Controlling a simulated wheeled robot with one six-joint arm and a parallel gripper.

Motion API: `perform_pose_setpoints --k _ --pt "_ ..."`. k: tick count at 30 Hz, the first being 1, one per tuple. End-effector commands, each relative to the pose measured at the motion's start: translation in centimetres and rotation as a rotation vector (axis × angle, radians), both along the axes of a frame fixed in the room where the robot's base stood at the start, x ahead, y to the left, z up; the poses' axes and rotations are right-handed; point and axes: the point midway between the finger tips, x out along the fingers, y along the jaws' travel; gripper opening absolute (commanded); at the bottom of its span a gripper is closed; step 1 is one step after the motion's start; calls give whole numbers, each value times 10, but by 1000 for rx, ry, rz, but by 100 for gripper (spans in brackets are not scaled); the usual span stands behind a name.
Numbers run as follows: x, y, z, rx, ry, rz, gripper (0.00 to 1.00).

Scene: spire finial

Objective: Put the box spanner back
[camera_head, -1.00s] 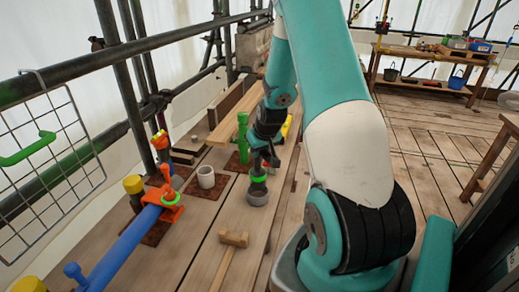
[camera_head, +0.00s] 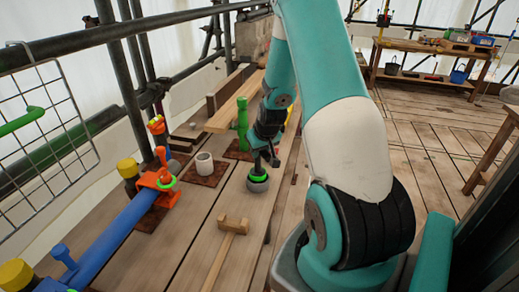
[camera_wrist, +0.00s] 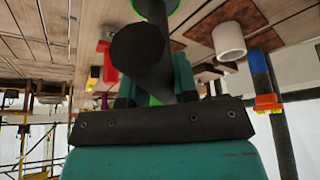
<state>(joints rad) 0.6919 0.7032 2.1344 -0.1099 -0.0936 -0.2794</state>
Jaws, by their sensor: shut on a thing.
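My gripper (camera_head: 265,157) points down over the deck and is shut on a dark, tube-like piece, which I take to be the box spanner. In the wrist view, the spanner (camera_wrist: 138,52) is a dark cylinder with its round end facing the camera, between the fingers (camera_wrist: 155,88). A bright green ring shows at its lower end in the head view, right at the top of a squat grey round base (camera_head: 257,186). Whether the spanner's lower end sits inside this base or just above it is hidden.
A wooden mallet (camera_head: 230,226) lies in front of the base. A white cup (camera_head: 204,164) and a green post (camera_head: 242,130) stand behind on rusty plates. A blue tube with an orange clamp (camera_head: 155,180) lies left. Scaffold rails (camera_head: 130,42) bound the left side.

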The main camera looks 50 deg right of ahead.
Motion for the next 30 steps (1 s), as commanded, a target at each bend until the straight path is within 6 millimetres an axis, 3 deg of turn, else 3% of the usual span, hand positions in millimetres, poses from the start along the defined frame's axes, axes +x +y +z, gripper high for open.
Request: perform_pose_setpoints --k 8,9,12,18,22,30 --pt "1 0 0 -1 -2 0 1" --pt "1 0 0 -1 -2 0 37" --pt "0 0 0 0 -1 0 57" --pt "0 0 -1 1 2 0 59" --pt "0 0 -1 0 1 0 89" --pt "0 0 0 0 1 0 89"
